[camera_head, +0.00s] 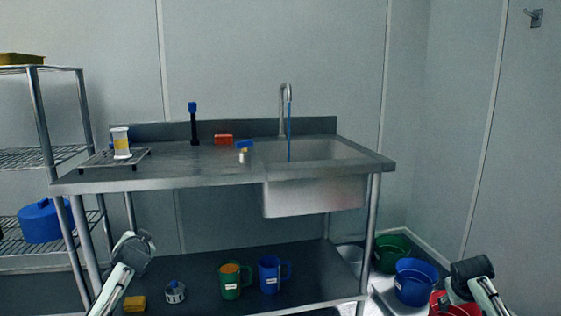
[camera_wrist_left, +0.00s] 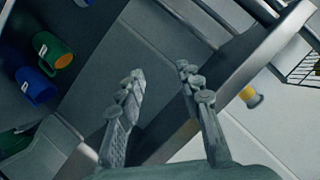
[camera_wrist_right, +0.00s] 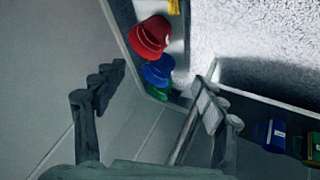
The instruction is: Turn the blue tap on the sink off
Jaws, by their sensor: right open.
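The sink (camera_head: 315,190) is set into the right end of the steel counter. A curved metal faucet (camera_head: 283,100) stands at its back, and a blue stream of water (camera_head: 289,135) falls from its spout into the basin. The blue tap (camera_head: 245,144) is a small blue handle on a brass-and-grey body, at the sink's left edge. My left gripper (camera_wrist_left: 158,75) is open and empty, its fingers apart. My right gripper (camera_wrist_right: 162,72) is also open and empty. In the head view both arms show low at the sides, well away from the tap; their fingers are not clear there.
On the counter (camera_head: 205,177) are a red block (camera_head: 223,139), a dark blue-topped upright tool (camera_head: 193,125) and a rack (camera_head: 135,155) with a white-and-yellow container (camera_head: 121,143). Mugs stand on the lower shelf (camera_head: 205,300). Buckets (camera_head: 415,282) stand at the right. The counter's front middle is clear.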

